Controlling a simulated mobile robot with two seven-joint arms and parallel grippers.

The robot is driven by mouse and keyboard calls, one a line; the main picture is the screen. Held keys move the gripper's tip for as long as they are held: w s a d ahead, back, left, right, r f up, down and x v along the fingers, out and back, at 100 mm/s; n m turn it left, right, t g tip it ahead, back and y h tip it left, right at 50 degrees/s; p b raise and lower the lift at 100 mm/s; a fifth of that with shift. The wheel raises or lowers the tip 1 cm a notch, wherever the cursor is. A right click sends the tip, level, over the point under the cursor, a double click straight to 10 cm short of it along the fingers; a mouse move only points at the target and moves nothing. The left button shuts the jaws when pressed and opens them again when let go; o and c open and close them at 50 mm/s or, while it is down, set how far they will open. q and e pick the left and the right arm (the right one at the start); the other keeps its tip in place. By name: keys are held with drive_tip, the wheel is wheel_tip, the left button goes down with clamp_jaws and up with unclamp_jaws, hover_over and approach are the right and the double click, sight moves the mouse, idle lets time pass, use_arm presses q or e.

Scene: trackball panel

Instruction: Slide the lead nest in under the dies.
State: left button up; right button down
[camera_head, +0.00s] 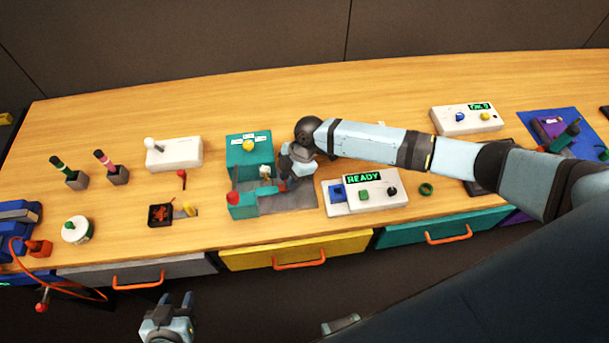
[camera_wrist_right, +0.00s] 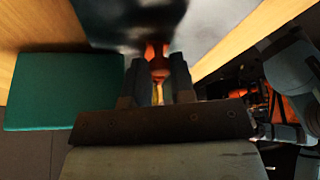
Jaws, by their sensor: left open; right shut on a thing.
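The teal press (camera_head: 243,155), with a yellow knob on top, stands on a grey base plate (camera_head: 298,202) near the table's middle. A teal block with a red button (camera_head: 237,199) is at the plate's front left. My right gripper (camera_head: 283,186) is over the plate, right of the press opening. It is shut on a small red-orange handle (camera_wrist_right: 157,62), seen between its fingers in the right wrist view; I take this as the lead nest's handle. The nest and the dies are mostly hidden by the gripper. My left gripper (camera_head: 177,300) is open and empty, in front of the table.
A white box with a READY display (camera_head: 365,194) stands right of the plate, below my right arm. A white lever box (camera_head: 174,153) and a black tray (camera_head: 161,215) are left of the press. Drawers with orange handles (camera_head: 300,261) line the table's front.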

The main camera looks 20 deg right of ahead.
drive_tip(key=shift+a, duration=0.3)
drive_tip(key=shift+r, duration=0.1)
drive_tip(key=c, duration=1.4)
unclamp_jaws()
drive_tip(key=shift+o, duration=0.7)
drive_tip(key=shift+a, duration=0.1)
drive_tip(key=shift+w, duration=0.1)
drive_tip(key=b+v, duration=0.1)
drive_tip(key=v, duration=1.2)
drive_tip(key=shift+r, duration=0.35)
